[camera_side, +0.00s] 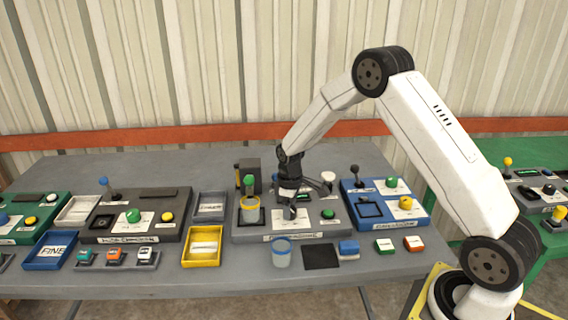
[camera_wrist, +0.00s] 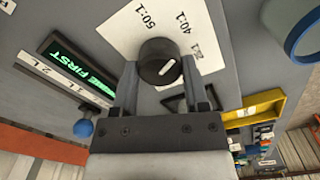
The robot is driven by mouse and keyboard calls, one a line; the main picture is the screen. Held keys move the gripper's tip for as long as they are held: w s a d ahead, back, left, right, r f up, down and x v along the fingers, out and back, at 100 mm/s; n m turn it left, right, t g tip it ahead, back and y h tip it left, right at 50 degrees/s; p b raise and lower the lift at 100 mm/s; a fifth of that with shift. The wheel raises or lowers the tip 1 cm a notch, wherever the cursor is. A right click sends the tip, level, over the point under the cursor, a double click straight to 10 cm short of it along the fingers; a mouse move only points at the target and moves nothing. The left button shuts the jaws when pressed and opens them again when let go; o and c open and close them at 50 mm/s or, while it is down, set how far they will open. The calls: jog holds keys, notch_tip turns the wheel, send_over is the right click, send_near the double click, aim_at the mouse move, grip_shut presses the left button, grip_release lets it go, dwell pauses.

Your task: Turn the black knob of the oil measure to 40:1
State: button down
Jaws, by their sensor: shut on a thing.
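The black knob (camera_wrist: 165,52) stands on a white dial card (camera_wrist: 127,32) in the wrist view. The card is printed 50:1 and 40:1, with a smaller, partly hidden label at the right. The knob's white line slants up to the right, towards the right-hand labels; I cannot tell exactly which one it meets. My gripper (camera_wrist: 163,82) has one finger on each side of the knob and is shut on it. In the side view my gripper (camera_side: 290,208) points down at the grey oil measure panel (camera_side: 262,229) and mostly hides the knob.
A lit green display (camera_wrist: 75,68) ending in "FIRST" and a blue-balled lever (camera_wrist: 83,127) are beside the dial. A clear cup (camera_side: 281,254), a black pad (camera_side: 320,257) and a yellow tray (camera_side: 187,256) lie in front of the panel. Other panels stand on both sides.

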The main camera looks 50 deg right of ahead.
jog(key=shift+c, duration=0.5)
grip_release()
jog(key=shift+r, duration=0.1)
jog(key=shift+r, duration=3.85)
jog(key=shift+s, duration=0.1)
jog(key=s+a+r+m+t, duration=0.1)
jog(key=s+a+m, duration=0.1)
jog(key=s+a, duration=0.3)
jog(key=s+a+r+m+t, duration=0.1)
jog(key=s+a, duration=0.5)
jog(key=s, duration=0.8)
jog(key=shift+r+m+t, duration=0.25)
jog(key=shift+m+t, duration=0.05)
jog(key=shift+m, duration=0.3)
